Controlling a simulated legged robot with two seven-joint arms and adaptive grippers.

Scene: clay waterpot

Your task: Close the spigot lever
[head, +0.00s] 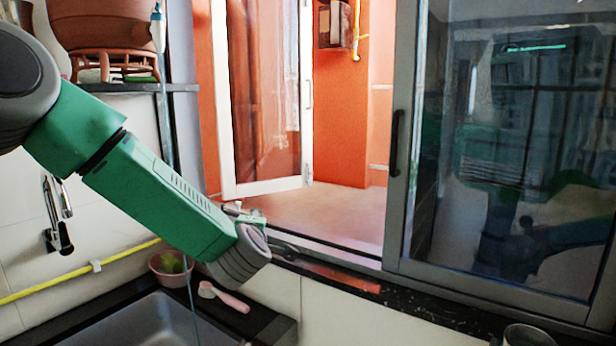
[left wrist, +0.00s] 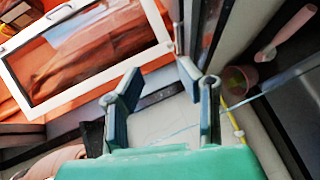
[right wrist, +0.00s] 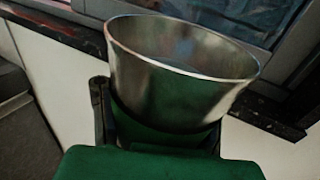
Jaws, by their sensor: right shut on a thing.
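The brown clay waterpot (head: 110,24) stands at the upper left of the head view. Its pale spigot (head: 158,28) is at its right side, with a blue tip on top; the lever's exact position is too small to tell. A thin stream of water (head: 170,140) runs from the spigot down towards the sink. My left gripper (left wrist: 160,78) is open and empty, below and right of the spigot; the head view mostly hides it behind my arm. My right gripper (right wrist: 157,128) is shut on a metal cup (right wrist: 180,75), whose rim also shows at the head view's bottom right (head: 527,336).
The pot sits on a stand on a dark shelf (head: 140,88). Below are a grey sink (head: 155,322), a pink bowl (head: 170,268), a pink-handled brush (head: 225,297) and a faucet (head: 57,215). A dark window ledge (head: 440,308) and sliding glass door (head: 515,150) are at right.

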